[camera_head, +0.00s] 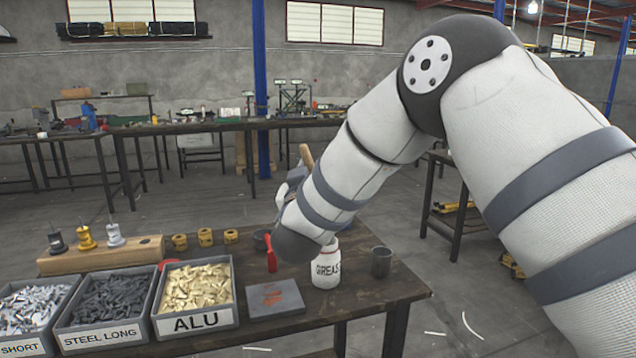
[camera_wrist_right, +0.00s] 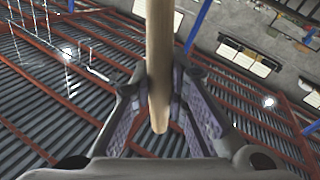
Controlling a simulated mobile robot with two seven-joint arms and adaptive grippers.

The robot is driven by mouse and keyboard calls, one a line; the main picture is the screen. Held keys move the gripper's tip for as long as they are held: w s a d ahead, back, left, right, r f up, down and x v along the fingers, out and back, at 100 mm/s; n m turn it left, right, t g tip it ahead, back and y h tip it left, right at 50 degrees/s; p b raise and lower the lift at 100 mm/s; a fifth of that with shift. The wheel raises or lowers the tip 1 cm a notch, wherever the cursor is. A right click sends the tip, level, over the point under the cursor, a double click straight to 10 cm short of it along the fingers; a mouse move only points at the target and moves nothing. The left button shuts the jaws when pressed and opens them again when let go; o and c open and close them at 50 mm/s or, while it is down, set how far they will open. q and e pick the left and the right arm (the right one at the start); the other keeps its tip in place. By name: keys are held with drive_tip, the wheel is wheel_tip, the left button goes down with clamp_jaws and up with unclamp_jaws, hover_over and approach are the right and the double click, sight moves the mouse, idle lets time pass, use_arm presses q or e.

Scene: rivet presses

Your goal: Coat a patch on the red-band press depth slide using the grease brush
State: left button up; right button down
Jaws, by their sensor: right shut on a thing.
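My right gripper (camera_wrist_right: 165,95) is shut on a pale wooden handle (camera_wrist_right: 160,60), taken to be that of the grease brush. In the head view the handle end (camera_head: 306,155) sticks up behind my right forearm, and the gripper (camera_head: 291,182) is partly hidden by that arm. The brush's bristles are hidden in both views. My left gripper is not in view.
The workbench (camera_head: 385,293) carries bins of silver (camera_head: 35,310), dark and brass parts, a wooden block (camera_head: 100,256) with three knobbed pieces, brass rings, a grey plate (camera_head: 275,298) and a dark cup (camera_head: 381,262). A red object (camera_head: 270,253) shows beside my wrist.

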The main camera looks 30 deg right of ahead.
drive_tip(key=shift+w+a+r, duration=0.1)
drive_tip(key=shift+a+r, duration=0.05)
drive_tip(key=shift+a, duration=0.05)
drive_tip(key=shift+a+f, duration=0.1)
drive_tip(key=shift+f, duration=0.1)
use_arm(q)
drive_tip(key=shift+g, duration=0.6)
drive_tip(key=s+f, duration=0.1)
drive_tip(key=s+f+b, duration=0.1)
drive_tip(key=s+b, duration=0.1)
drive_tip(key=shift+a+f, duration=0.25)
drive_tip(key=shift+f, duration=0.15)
use_arm(e)
wheel_tip(320, 180, down, 6)
drive_tip(key=shift+r, duration=0.1)
drive_tip(key=shift+r, duration=0.1)
use_arm(q)
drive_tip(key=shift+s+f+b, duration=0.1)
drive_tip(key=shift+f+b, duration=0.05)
drive_tip(key=shift+b, duration=0.15)
use_arm(e)
drive_tip(key=shift+f, duration=0.7)
